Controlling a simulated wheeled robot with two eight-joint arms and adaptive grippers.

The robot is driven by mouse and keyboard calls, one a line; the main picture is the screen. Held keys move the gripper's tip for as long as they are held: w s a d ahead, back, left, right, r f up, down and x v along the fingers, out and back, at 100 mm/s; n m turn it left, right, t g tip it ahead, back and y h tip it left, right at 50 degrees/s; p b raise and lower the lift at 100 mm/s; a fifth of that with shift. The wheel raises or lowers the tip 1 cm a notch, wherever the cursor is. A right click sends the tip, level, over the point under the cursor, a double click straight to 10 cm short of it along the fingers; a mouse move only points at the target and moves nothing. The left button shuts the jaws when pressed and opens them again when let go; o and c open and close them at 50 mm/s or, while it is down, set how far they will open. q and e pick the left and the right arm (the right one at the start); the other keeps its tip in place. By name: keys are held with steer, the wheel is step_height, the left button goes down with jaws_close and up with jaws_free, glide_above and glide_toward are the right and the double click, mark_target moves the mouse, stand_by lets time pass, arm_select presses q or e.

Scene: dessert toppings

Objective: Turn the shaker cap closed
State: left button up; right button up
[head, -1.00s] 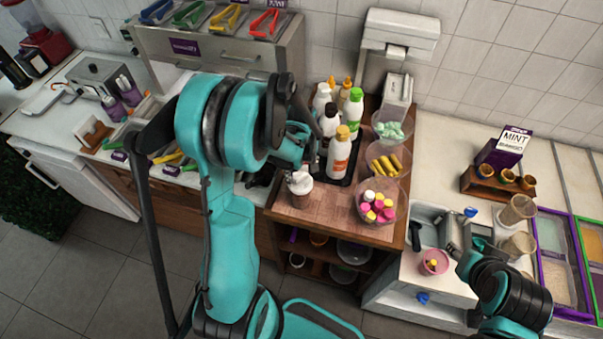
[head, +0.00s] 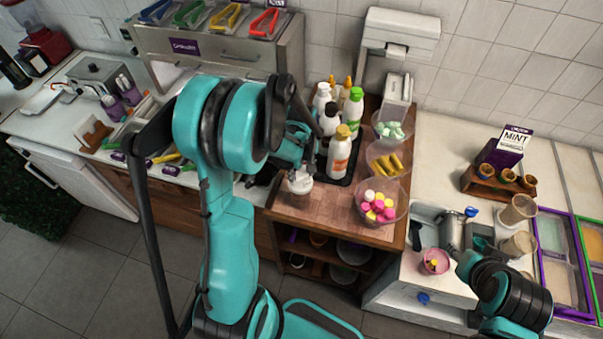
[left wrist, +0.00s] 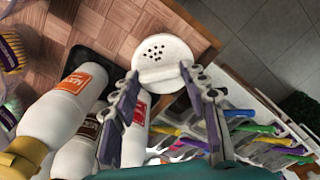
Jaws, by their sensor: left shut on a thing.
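The white shaker cap (left wrist: 160,52), with a cluster of dark holes and a raised ridge, shows from above in the left wrist view. My left gripper (left wrist: 163,88) is shut on the cap, its two fingers on either side of the ridge. In the head view the white shaker (head: 300,184) is at the front left corner of the wooden cart top (head: 322,205), under my left gripper (head: 298,170). The shaker's body is hardly visible. My right gripper (head: 452,242) is near the pink bowl at the right; its fingers are too small to read.
Several sauce bottles (head: 339,153) stand on a dark tray right behind the shaker. Clear bowls hold pink and yellow sweets (head: 394,205), yellow sticks (head: 383,165) and mint pieces (head: 401,127). A pink bowl (head: 434,262) is on the right counter. The cart's front middle is bare.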

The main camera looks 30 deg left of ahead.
mark_target(302, 176)
arm_select(q)
steer(key=shift+m+b, duration=0.35)
steer(key=shift+m, duration=0.25)
stand_by(0.9)
steer(key=o, duration=1.2)
step_height(302, 176, up, 12)
